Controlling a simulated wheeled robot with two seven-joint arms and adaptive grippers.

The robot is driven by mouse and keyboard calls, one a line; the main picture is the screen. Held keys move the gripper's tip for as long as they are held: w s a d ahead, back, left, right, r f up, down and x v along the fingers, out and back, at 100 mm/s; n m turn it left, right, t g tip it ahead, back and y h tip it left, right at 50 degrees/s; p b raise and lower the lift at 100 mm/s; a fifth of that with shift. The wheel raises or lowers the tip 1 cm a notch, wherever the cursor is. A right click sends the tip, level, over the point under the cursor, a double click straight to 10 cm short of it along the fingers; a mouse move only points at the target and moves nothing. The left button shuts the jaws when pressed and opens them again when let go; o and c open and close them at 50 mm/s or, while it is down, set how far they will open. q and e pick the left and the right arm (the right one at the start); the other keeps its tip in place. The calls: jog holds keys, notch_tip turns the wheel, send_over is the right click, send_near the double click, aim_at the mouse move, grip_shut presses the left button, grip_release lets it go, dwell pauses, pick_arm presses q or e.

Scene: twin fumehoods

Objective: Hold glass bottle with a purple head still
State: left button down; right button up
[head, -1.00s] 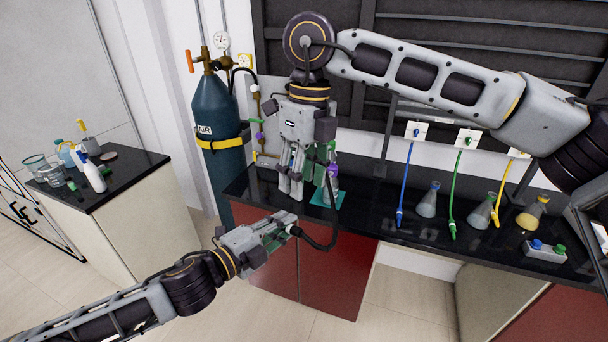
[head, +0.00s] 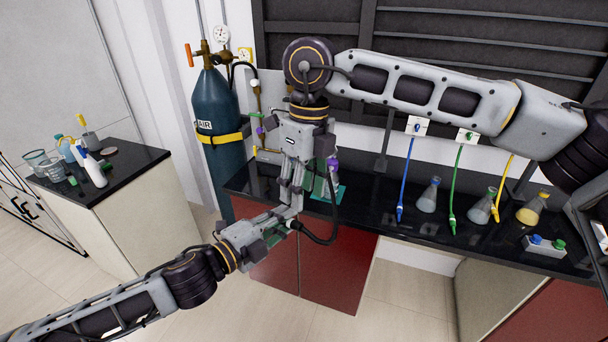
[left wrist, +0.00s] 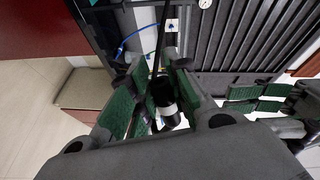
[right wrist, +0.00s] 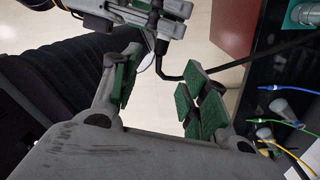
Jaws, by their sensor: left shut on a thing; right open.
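The glass bottle with a purple head (head: 332,164) stands on a teal mat (head: 340,193) on the black counter, partly hidden behind a black hose and my right gripper. My left gripper (head: 270,228), in front of the counter, is shut on the black hose's end piece, a dark cylinder with a pale band (left wrist: 164,97) between its green pads. My right gripper (head: 291,205) points down, open, just above the left gripper and left of the bottle, not around the bottle. In the right wrist view, the hose (right wrist: 172,76) shows beyond its spread fingers (right wrist: 158,95).
Conical flasks (head: 428,197) and blue, green and yellow hoses stand along the counter to the right. A blue gas cylinder (head: 215,120) stands behind at the left. A side bench (head: 125,165) holds bottles and beakers. Open floor lies in front.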

aim_at(301, 223)
jog(key=shift+s+a+f, duration=0.15)
jog(key=shift+f, duration=1.9)
jog(key=shift+s+a+f, duration=0.1)
jog(key=shift+s+f, duration=0.05)
jog(key=shift+f, duration=1.9)
jog(key=shift+c, duration=0.4)
grip_shut()
pick_arm(q)
jog(key=c, duration=1.3)
grip_release()
jog(key=shift+w+f, duration=0.1)
